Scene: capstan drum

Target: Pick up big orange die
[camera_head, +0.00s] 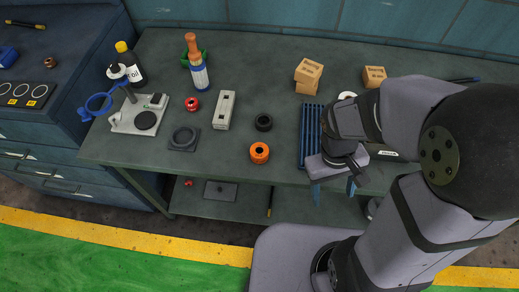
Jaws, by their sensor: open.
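The big orange die (260,153) is a round, ring-like orange piece with dark holes. It lies on the grey workbench (225,60) near its front edge, left of my gripper. My gripper (334,190) has blue fingers that point down and are spread apart, with nothing visible between them. It hangs at the bench's front edge, to the right of the die and apart from it. A smaller red ring piece (192,104) lies farther back on the left.
A black ring (264,122) lies just behind the die. A blue ribbed tray (311,130) lies between the die and my arm. A pale block (224,110) and a dark square fixture (184,138) stand to the left. Cardboard boxes (308,75) stand at the back.

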